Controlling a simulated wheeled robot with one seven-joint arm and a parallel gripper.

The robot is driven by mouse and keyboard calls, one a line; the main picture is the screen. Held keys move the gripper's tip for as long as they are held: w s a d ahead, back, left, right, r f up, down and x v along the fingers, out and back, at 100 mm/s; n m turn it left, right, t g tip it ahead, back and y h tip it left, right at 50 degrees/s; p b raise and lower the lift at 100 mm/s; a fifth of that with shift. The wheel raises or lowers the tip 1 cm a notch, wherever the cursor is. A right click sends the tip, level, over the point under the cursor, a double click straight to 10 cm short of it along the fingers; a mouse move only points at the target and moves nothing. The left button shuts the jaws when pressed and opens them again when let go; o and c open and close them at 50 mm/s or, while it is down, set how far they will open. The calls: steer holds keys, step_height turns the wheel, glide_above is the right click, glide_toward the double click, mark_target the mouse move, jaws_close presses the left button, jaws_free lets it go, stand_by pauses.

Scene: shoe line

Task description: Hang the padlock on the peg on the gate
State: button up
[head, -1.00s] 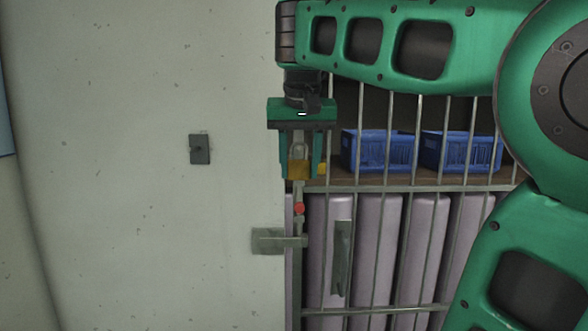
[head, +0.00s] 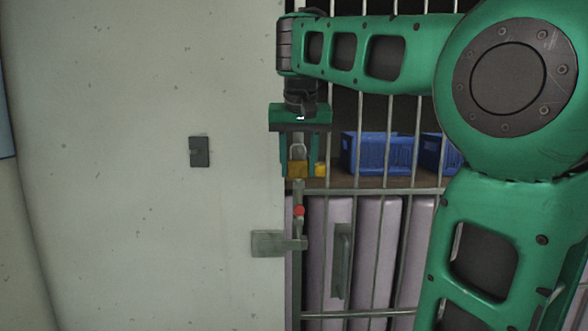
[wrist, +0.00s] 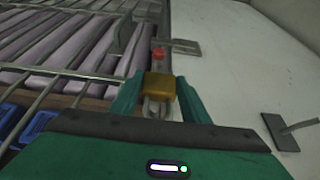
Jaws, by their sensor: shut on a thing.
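A brass padlock (head: 298,169) with a grey shackle is held between the fingers of my gripper (head: 298,158). Its body hangs below the shackle in the head view. The wrist view also shows the brass body (wrist: 159,86) between the green fingers, with the shackle nearer the palm. The barred gate (head: 362,190) is behind and below. A red-tipped piece (head: 299,211), which looks like the peg, is on the gate's left edge, a little below the padlock and apart from it. It also shows in the wrist view (wrist: 159,53), beyond the padlock.
A grey latch (head: 275,243) spans the gate edge and pale wall (head: 130,200). A dark plate (head: 199,152) is on the wall; the wrist view shows a rod on it. A gate handle (head: 342,262) is lower right. Blue bins (head: 375,153) and a yellow object (head: 320,170) are behind the bars.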

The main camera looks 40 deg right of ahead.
steer(key=shift+w+d, duration=0.75)
steer(key=shift+w, duration=0.35)
steer(key=shift+w+d+f, duration=0.35)
steer(key=shift+w+f, duration=0.15)
steer(key=shift+w, duration=0.1)
steer(key=o, duration=1.5)
steer(key=shift+o, duration=0.2)
